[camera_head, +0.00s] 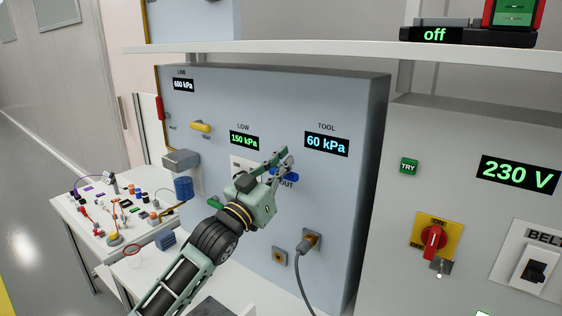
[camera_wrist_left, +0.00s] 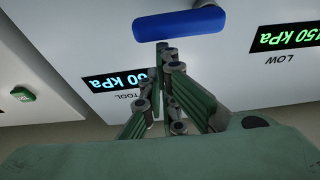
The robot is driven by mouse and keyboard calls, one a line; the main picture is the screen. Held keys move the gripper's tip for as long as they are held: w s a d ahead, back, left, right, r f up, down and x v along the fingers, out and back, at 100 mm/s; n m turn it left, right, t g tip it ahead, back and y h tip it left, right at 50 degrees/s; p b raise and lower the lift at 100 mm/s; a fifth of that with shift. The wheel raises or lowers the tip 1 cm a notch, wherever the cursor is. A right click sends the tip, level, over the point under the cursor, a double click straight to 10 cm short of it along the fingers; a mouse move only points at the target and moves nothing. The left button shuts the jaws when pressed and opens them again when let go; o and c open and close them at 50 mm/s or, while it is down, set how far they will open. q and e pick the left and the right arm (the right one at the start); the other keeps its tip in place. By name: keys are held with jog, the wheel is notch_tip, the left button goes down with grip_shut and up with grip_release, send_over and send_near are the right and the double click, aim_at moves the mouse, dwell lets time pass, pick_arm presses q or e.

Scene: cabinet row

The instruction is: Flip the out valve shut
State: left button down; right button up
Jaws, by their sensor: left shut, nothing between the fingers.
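The out valve's blue handle (camera_head: 291,176) is on the grey-blue panel, next to the label "OUT", partly hidden behind my left gripper (camera_head: 280,156). In the left wrist view the blue handle (camera_wrist_left: 180,24) lies roughly crosswise, just beyond the fingertips of my left gripper (camera_wrist_left: 167,54). The gripper is shut and empty. I cannot tell whether its tips touch the handle. The "TOOL" display (camera_head: 326,144) above right of the handle reads 60 kPa. My right gripper is in neither view.
The "LOW" display (camera_head: 244,140) reads 150 kPa and the "LINE" display (camera_head: 183,85) about 600 kPa. A yellow handle (camera_head: 201,126) is at the panel's upper left. A grey plug with cable (camera_head: 311,241) sits below the valve. A shelf (camera_head: 300,47) runs above.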

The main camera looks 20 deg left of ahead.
pick_arm(q)
notch_tip(320, 180, up, 4)
jog(key=p, duration=0.3)
jog(key=b+v, duration=0.4)
jog(key=v, duration=0.6)
jog(key=s+d+f+n+g+y, duration=0.15)
jog(key=s+f+g, duration=0.3)
jog(key=f, duration=0.85)
jog(key=s+d+f+g+y, duration=0.1)
jog(key=s+f+g+y, duration=0.3)
jog(key=f, duration=0.9)
jog(key=s+f+g+y, duration=0.1)
jog(key=s+f+g, duration=0.2)
jog(key=s+f, duration=0.45)
jog(key=s+a+f+g, duration=0.1)
jog(key=s+f+g, duration=0.25)
jog(key=s, duration=0.75)
jog(key=s+f+g+y, duration=0.1)
jog(key=s+f+g, duration=0.1)
jog(key=s+f, duration=0.6)
notch_tip(320, 180, down, 23)
jog(key=s+g, duration=0.1)
jog(key=s, duration=0.1)
jog(key=s+a+f+g, duration=0.1)
jog(key=s+a+f, duration=0.2)
jog(key=s+f, duration=1.4)
jog(key=shift+s, duration=0.2)
